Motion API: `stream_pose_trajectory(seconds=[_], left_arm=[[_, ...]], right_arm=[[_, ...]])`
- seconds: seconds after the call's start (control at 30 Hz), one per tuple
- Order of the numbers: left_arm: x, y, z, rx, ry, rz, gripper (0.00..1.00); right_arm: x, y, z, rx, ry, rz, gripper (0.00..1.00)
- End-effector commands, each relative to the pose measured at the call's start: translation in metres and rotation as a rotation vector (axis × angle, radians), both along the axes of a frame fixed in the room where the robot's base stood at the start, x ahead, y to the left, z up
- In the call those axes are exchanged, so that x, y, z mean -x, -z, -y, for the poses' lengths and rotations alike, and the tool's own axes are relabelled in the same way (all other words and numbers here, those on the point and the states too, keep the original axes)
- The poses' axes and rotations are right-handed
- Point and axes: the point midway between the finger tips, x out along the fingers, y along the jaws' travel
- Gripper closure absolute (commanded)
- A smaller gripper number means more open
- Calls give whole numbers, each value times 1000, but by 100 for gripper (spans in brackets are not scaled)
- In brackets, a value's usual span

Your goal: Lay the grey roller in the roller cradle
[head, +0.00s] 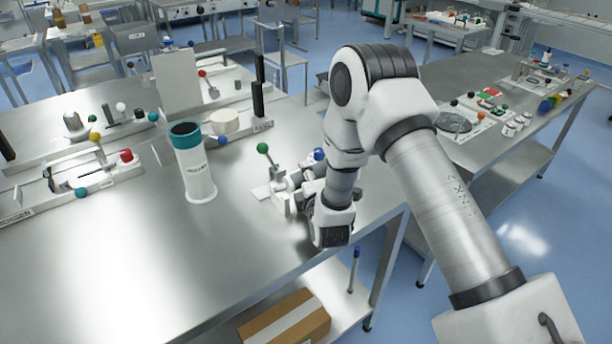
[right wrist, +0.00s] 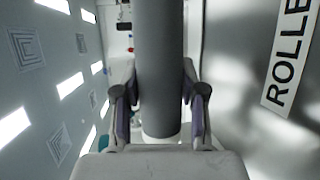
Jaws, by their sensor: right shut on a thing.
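The grey roller (right wrist: 160,55) shows in the right wrist view as a thick grey cylinder running down the middle. My right gripper (right wrist: 159,98) is shut on it, one finger on each side. In the head view my right gripper (head: 325,222) is low over the front right of the metal bench; I cannot make out the roller there. Beside it stands a white fixture (head: 277,192) with a green-knobbed lever, partly hidden by my arm. I cannot tell whether it is the roller cradle. A label reading "ROLLE" (right wrist: 287,60) shows at the wrist view's right. My left gripper is not in view.
A white canister (head: 197,175) with a teal top stands left of the fixture on the bench (head: 130,265). Further left is a white fixture (head: 75,188) with coloured knobs. A cardboard box (head: 285,318) lies on the lower shelf. The bench's front left is bare.

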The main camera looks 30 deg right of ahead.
Motion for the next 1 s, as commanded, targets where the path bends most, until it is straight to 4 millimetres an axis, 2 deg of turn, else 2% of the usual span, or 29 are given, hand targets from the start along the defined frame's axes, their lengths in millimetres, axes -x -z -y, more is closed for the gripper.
stream_pose_trajectory(seconds=[0.73, 0.77, 0.8, 0.83, 1.0], left_arm=[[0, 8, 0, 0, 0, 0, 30], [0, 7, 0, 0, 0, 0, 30], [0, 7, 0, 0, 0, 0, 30], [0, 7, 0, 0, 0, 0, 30], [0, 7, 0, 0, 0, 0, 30]], right_arm=[[0, 12, 0, 0, 0, 1, 100], [0, 11, 0, 0, 0, 1, 48], [0, 11, 0, 0, 0, 1, 34], [0, 11, 0, 0, 0, 1, 30], [0, 11, 0, 0, 0, 0, 30]])
